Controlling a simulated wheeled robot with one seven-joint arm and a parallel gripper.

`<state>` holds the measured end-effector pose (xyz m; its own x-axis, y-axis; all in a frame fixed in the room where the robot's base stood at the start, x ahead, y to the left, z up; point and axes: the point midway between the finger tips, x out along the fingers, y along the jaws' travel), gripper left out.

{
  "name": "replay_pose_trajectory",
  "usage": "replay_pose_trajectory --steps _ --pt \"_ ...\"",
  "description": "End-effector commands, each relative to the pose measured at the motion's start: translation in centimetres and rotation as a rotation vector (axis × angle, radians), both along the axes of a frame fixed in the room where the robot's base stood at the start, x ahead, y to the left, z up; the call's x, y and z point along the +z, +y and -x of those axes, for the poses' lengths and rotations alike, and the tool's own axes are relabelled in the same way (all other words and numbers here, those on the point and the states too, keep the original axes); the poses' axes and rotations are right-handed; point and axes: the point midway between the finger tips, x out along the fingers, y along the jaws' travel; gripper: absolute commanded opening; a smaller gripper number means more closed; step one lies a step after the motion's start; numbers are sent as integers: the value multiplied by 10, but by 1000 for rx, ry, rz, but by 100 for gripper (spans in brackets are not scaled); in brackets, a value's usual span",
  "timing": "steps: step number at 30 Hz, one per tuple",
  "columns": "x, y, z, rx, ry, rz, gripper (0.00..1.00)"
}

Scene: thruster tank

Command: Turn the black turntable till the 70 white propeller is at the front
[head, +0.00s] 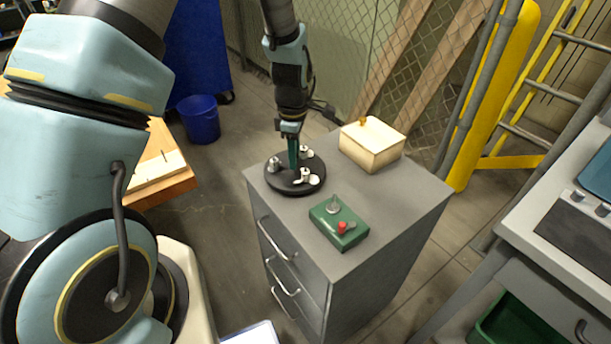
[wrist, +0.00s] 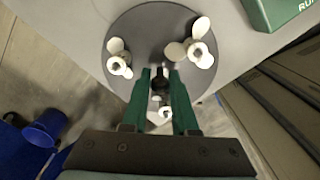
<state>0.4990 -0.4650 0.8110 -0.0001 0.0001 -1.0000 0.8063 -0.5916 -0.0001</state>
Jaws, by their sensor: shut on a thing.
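The black turntable (head: 287,184) lies on the grey cabinet's top and fills the middle of the wrist view (wrist: 150,25). Three white propellers stand around its rim: left (head: 273,164), back right (head: 306,152) and front right (head: 306,177). In the wrist view they show at left (wrist: 119,63), right (wrist: 198,50) and below centre, between my fingers (wrist: 163,113). I cannot read which is the 70 one. My gripper (head: 293,164), with green fingers, points down at the turntable's middle. In the wrist view (wrist: 159,75) it is shut on the dark centre knob (wrist: 160,83).
A green box (head: 340,226) with a red knob and a metal post stands at the front of the grey cabinet top (head: 392,203). A cream box (head: 371,146) stands at the back right. A mesh fence is behind; a blue bin (head: 198,120) is on the floor.

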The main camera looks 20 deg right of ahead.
Motion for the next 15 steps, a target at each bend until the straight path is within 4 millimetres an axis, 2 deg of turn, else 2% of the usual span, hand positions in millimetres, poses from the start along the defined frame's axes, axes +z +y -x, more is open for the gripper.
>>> replay_pose_trajectory --steps 6,15 --pt "0 0 0 -230 1 1 0" --pt "0 0 0 -266 0 0 0"
